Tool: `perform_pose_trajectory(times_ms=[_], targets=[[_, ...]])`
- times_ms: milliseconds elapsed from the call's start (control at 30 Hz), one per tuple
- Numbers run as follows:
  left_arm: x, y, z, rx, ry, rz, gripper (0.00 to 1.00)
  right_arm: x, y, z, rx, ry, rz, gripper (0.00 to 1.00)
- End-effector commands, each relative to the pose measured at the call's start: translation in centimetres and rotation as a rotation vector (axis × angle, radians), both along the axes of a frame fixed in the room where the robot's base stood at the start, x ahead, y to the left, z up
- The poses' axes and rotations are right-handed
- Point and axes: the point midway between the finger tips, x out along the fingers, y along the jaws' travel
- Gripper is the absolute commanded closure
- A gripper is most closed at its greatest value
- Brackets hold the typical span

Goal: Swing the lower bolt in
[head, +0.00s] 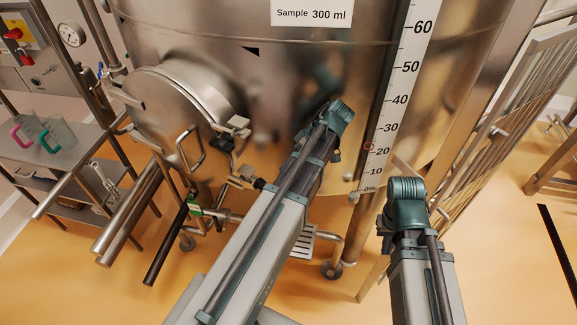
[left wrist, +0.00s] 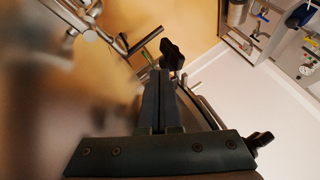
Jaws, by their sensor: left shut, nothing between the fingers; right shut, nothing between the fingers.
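The round steel door (head: 165,115) lies against the hopper in the head view. A bolt with a black knob (head: 222,143) is at its right rim. The lower bolt (head: 245,177) stands out below and to the right of the rim, its dark knob near my left arm. In the left wrist view my left gripper (left wrist: 160,75) is shut and empty, its fingertips just short of a black knob (left wrist: 172,53); I cannot tell whether they touch. Another black knob shows at lower right (left wrist: 258,140). My right gripper (head: 405,190) is at lower right, away from the door, its fingers mostly hidden.
The hopper wall (head: 290,80) carries a scale strip (head: 395,100). A green-handled valve (head: 195,208) and pipes sit below the door. A side table (head: 75,160) with jugs stands at left. A ladder-like rail (head: 490,130) is at right.

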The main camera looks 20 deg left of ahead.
Motion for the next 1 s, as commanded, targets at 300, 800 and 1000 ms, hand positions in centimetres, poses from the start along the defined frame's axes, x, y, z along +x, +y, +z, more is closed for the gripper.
perform_pose_trajectory(times_ms=[300,800,1000], targets=[[-1.8,2.5,-4.7,-0.001,0.001,0.002,1.0,0.0,0.0,-4.7,0.0,-0.002,0.001,1.0],[-2.6,4.0,-6.3,0.0,0.001,-0.001,1.0,0.1,0.0,-6.3,0.001,-0.003,-0.001,1.0],[-2.8,4.1,-6.3,-0.001,0.001,-0.014,1.0,0.1,0.0,-6.3,0.001,-0.003,-0.001,1.0]])
